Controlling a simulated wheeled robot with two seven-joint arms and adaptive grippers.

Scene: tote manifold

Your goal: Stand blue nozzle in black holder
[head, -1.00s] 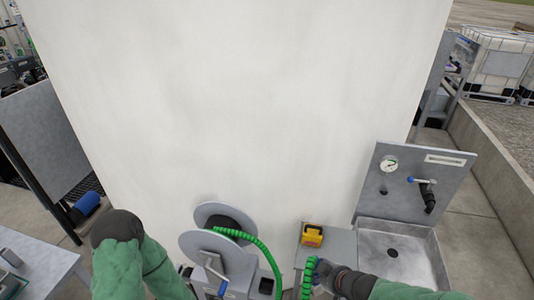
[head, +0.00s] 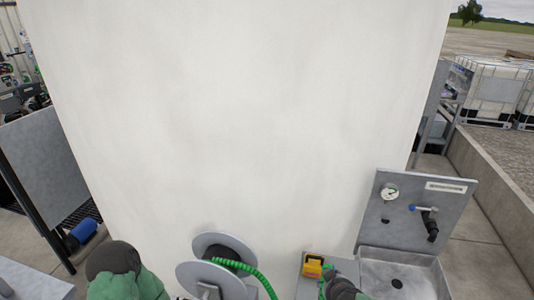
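I cannot make out the blue nozzle or the black holder in the head view now; the area low in the picture is cut off. A green hose (head: 250,276) comes off a grey reel (head: 200,277) at the bottom centre. Another piece of green hose (head: 323,287) shows beside my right gripper (head: 338,289), which is a dark shape at the bottom edge. Its fingers are too small and cropped to read. My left arm shows at the bottom left, but its gripper is out of view.
A yellow box (head: 313,265) sits on a grey stand right of the reel. A grey sink (head: 375,283) with a gauge panel (head: 457,200) stands at right. A blue cylinder (head: 82,232) lies at left.

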